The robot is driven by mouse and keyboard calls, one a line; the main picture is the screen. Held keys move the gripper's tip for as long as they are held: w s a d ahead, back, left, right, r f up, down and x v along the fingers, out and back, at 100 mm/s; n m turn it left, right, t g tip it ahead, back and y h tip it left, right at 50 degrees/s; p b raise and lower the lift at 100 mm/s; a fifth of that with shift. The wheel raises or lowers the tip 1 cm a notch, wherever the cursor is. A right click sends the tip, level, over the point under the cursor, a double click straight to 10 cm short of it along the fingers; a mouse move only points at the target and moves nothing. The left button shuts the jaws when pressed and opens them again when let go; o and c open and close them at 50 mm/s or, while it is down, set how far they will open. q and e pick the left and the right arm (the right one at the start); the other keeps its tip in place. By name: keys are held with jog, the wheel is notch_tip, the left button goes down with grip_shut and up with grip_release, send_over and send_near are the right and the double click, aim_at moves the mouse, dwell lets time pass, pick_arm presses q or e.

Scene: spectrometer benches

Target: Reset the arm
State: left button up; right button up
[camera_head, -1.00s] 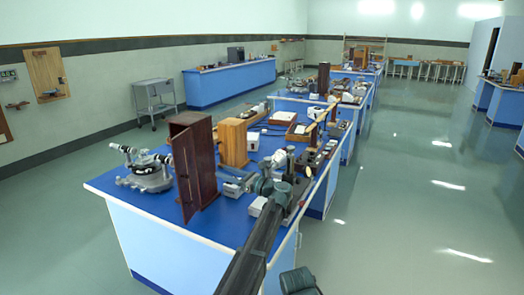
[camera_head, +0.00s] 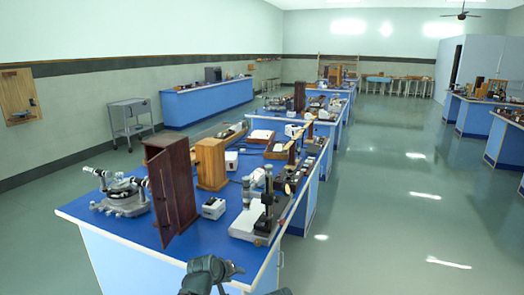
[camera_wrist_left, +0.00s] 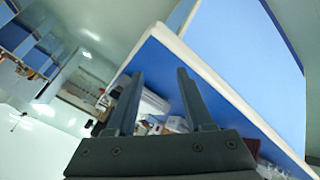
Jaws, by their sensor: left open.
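My left arm shows at the bottom of the head view, with its left gripper (camera_head: 222,268) at the near edge of the blue bench (camera_head: 130,228). In the left wrist view the gripper (camera_wrist_left: 160,92) has its two dark fingers well apart, with nothing held between them. A white bench edge and blue panel show beyond the fingers. It appears clear of the bench-top items, but whether it touches the bench edge I cannot tell. My right gripper is not seen.
On the near bench stand a spectrometer (camera_head: 122,195), a dark wooden cabinet (camera_head: 172,190), a lighter wooden box (camera_head: 210,163), a small white box (camera_head: 213,208) and a microscope-like stand (camera_head: 262,210). Open floor (camera_head: 390,220) lies to the right.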

pick_arm(q)
jog(key=s+a+f+m+g+y, duration=0.2)
jog(key=s+a+f+g, duration=0.15)
jog(key=s, duration=0.65)
jog(key=s+a+f+m+g+y, duration=0.1)
jog(key=s+a+f+m+g, duration=0.2)
jog(key=s, duration=0.6)
jog(key=s+d+r+m+p, duration=0.1)
jog(key=s+d+r+p, duration=0.1)
jog(key=d, duration=0.3)
jog(key=s+d+r+m+g+y+p, duration=0.1)
jog(key=s+d+r+m+p, duration=0.1)
jog(key=s+d+r+p, duration=0.1)
jog(key=shift+s+d+r, duration=0.25)
jog(key=shift+d+r, duration=0.2)
jog(key=shift+d, duration=0.4)
jog(key=shift+g, duration=0.25)
